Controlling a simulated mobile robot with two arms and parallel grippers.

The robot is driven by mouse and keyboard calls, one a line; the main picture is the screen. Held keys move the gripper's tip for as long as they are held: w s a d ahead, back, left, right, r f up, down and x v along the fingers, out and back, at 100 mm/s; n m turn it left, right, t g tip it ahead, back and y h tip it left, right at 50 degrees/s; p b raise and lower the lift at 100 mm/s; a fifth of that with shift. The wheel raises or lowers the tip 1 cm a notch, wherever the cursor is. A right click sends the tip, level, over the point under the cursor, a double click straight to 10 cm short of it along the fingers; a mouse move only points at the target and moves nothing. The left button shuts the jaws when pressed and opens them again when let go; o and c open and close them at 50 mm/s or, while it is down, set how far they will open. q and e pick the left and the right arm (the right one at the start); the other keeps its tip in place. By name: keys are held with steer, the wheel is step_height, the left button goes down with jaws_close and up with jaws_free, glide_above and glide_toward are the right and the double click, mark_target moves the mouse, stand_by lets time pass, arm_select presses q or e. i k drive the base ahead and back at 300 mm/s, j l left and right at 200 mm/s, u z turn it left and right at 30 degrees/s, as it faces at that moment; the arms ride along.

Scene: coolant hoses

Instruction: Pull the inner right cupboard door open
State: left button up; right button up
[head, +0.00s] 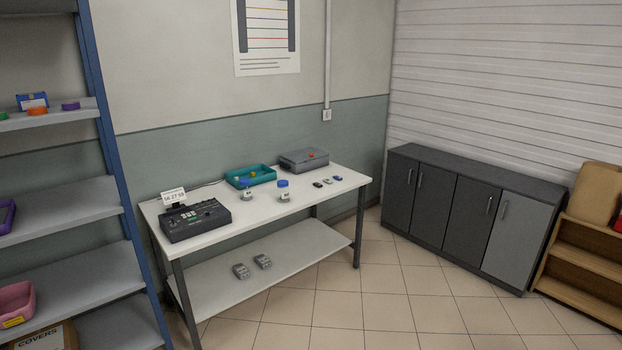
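A dark grey cupboard (480,172) stands against the slatted wall at the right of the head view. It has a row of doors, all of which look shut. The inner right door (466,225), third from the left, is dark grey with a thin upright handle (489,205) near its right edge. The outer right door (516,243) beside it is lighter grey, with its handle (504,210) near its left edge. The inner left door (433,205) is to its left. Neither of my grippers is in view.
A white table (330,186) with devices and small parts stands left of the cupboard. A blue-framed shelf (108,130) is at the far left. A wooden shelf (585,262) adjoins the cupboard's right side. The tiled floor (420,290) before the cupboard is clear.

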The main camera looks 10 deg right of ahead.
mark_target(476, 203)
steer(key=i+l+z, duration=0.2)
steer(key=z, duration=0.25)
steer(key=i+z, duration=1.1)
steer(key=z, duration=0.2)
steer(key=i+l, duration=0.1)
steer(key=i, duration=0.85)
steer(key=i+l, duration=0.1)
steer(key=i, duration=0.9)
steer(key=i+u, duration=0.3)
steer(key=i+l+u, duration=0.1)
steer(key=i+u, duration=0.2)
steer(key=i, duration=0.25)
steer(key=i+l+u, duration=0.2)
steer(key=i+u, duration=0.15)
steer(key=i+l+u, duration=0.3)
steer(key=i, duration=0.15)
